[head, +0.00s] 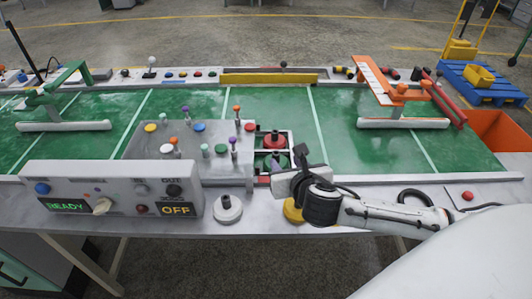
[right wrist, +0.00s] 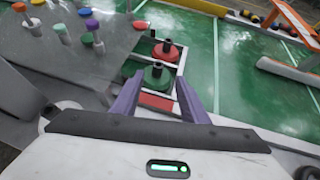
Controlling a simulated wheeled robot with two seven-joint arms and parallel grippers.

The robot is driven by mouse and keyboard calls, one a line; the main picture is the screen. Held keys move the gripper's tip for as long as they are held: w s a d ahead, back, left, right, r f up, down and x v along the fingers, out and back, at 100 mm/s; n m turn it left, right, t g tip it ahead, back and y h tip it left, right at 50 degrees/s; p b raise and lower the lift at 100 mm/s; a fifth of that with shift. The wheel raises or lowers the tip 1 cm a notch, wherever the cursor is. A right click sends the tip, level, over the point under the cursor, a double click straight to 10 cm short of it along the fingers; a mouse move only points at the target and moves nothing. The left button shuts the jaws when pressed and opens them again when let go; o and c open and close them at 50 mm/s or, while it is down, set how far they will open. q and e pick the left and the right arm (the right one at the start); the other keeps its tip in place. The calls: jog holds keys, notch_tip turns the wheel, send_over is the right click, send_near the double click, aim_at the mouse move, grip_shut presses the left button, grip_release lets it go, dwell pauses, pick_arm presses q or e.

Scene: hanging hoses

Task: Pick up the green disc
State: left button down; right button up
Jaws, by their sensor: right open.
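The green disc (head: 276,160) has a dark upright knob and sits in a white-framed rack at the near middle of the green table. In the right wrist view the green disc (right wrist: 157,77) lies just past and between my fingertips. My right gripper (head: 300,156) is open and empty, with its purple fingers (right wrist: 158,82) spread to either side of the disc in that view. It appears above and short of the disc, with no contact visible. In the head view my gripper partly covers the rack's right side. My left gripper is not in view.
A red disc (head: 274,141) with a knob sits right behind the green one. A grey plate (head: 180,155) with several coloured pegs stands to the left. A white disc (head: 228,210) and a yellow disc (head: 292,210) lie at the front. A control box (head: 115,192) is front left.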

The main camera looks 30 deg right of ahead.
aim_at(277, 156)
jog(key=x, duration=0.3)
jog(key=shift+w+d+f, duration=0.15)
jog(key=shift+w+f, duration=0.05)
jog(key=x, duration=0.4)
jog(key=shift+w+a+f+b, duration=0.2)
jog(key=shift+f+b, duration=0.05)
jog(key=shift+b, duration=0.15)
jog(key=shift+w+d+f, duration=0.15)
jog(key=shift+w, duration=0.25)
grip_shut()
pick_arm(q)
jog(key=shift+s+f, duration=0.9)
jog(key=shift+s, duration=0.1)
